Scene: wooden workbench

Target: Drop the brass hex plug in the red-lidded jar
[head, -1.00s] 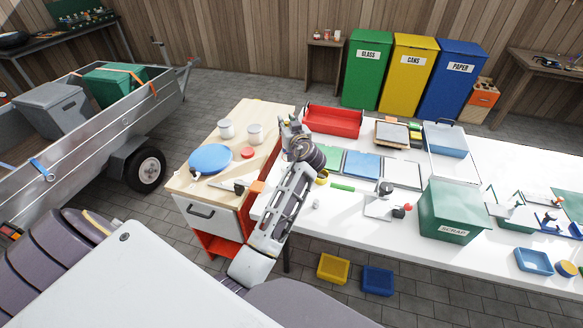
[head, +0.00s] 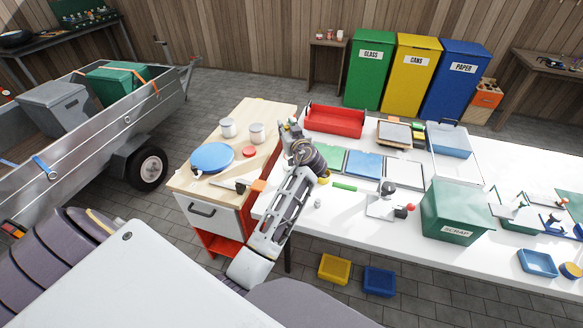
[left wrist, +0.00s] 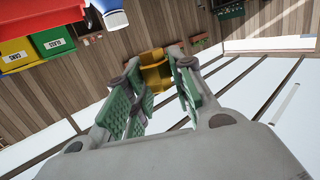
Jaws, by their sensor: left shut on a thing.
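The brass hex plug (left wrist: 156,74) shows in the left wrist view as a golden piece between my left fingers. My left gripper (left wrist: 158,88) is shut on it. In the head view this gripper (head: 289,132) is above the seam between the wooden cabinet and the white bench, right of two pale jars. The left jar (head: 228,128) and right jar (head: 257,133) stand upright on the cabinet top. A small red disc, seemingly a lid (head: 249,152), lies in front of the right jar. The plug is too small to make out in the head view. My right gripper is not in view.
A blue round plate (head: 212,157) lies left of the red disc on the cabinet (head: 269,111). A red tray (head: 335,122) sits on the bench just right of my gripper. A green scrap bin (head: 456,211) stands farther right.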

